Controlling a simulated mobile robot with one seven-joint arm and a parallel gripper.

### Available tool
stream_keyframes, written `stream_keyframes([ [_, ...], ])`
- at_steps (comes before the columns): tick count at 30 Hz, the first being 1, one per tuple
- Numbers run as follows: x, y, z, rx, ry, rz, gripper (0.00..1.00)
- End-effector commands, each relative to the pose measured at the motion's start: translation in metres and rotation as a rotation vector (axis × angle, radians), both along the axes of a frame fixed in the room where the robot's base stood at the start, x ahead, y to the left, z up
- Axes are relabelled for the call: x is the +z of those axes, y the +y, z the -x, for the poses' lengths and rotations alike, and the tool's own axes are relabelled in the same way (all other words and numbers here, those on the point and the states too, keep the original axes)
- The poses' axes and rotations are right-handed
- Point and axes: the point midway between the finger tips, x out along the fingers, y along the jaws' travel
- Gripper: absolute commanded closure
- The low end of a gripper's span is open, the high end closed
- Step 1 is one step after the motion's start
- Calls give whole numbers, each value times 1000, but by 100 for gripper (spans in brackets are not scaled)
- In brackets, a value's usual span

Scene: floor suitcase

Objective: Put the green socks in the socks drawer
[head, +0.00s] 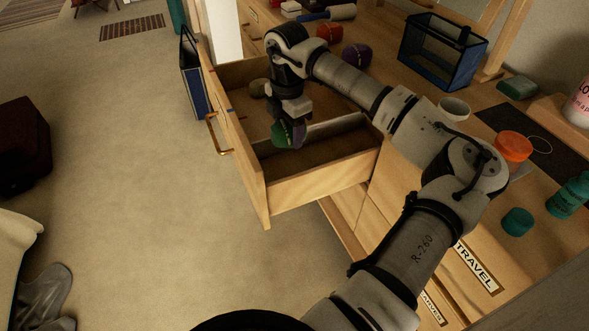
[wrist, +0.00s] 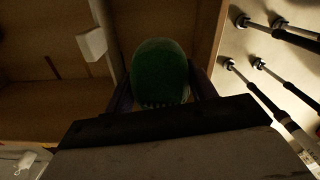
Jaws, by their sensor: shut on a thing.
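The green socks (head: 287,134) are a dark green rolled bundle held between the fingers of my gripper (head: 289,125). In the wrist view the green socks (wrist: 160,72) sit between the two dark fingers (wrist: 162,88). My gripper points down over an open wooden drawer (head: 318,186), with the bundle above the near compartment, close to the divider (head: 335,126). In the wrist view the divider (wrist: 111,45) is left of the bundle and a drawer wall (wrist: 209,45) is right of it. The near compartment looks empty where visible. No label on this drawer shows.
A grey-brown bundle (head: 259,88) lies in the far compartment. The dresser top holds a red bundle (head: 329,32), a purple bundle (head: 357,56), a blue-framed box (head: 442,50) and an orange lid (head: 514,146). A drawer label reads TRAVEL (head: 476,268). Open floor lies left.

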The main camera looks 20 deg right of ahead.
Motion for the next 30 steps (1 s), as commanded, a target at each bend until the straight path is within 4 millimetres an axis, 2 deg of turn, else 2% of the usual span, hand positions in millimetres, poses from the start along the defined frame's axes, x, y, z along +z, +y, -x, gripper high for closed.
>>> stream_keyframes([
  [3,-33,1,1,1,3,-4,66],
  [9,-78,1,0,1,1,-3,66],
  [19,-108,0,0,0,0,-2,66],
  [25,-137,0,0,0,1,-3,66],
  [30,-140,0,0,1,-1,1,66],
])
